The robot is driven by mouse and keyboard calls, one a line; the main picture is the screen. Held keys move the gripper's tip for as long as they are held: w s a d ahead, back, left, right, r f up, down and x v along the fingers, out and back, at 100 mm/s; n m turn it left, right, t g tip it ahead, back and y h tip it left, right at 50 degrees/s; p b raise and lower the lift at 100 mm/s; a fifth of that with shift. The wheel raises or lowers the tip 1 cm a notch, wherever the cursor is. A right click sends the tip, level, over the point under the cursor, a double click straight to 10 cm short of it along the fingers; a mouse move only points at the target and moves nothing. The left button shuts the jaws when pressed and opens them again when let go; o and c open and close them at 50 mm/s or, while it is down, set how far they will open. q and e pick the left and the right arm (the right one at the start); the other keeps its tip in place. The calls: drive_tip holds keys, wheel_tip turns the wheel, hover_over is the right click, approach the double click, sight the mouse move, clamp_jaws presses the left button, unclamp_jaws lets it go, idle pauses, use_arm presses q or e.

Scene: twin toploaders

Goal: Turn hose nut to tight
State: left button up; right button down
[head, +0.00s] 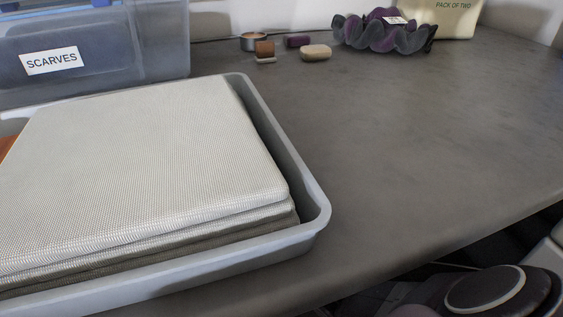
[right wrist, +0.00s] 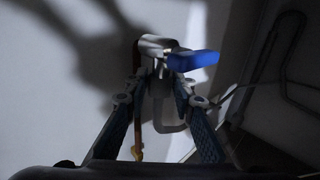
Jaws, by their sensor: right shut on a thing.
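In the right wrist view a metal tap (right wrist: 158,46) with a blue lever (right wrist: 194,60) stands out from a pale wall. My right gripper (right wrist: 159,86) is below the lever, with its two fingers closed in from both sides on the grey fitting under the tap, which I take to be the hose nut (right wrist: 159,90). The nut's outline is dark and partly hidden by the fingers, so I cannot tell how tight it is. A grey curved piece (right wrist: 172,127) hangs below, between the fingers. The head view shows neither the tap nor the nut. My left gripper is not in view.
In the right wrist view a dark bent pipe (right wrist: 285,55) and a thin cable lie to the right. In the head view a grey tray (head: 318,215) of folded cloths, a bin labelled SCARVES (head: 150,40) and small items stand on a dark counter (head: 430,130); its right part is clear.

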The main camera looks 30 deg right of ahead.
drive_tip(key=shift+r, duration=0.1)
drive_tip(key=c, duration=1.6)
unclamp_jaws()
drive_tip(key=v, duration=1.2)
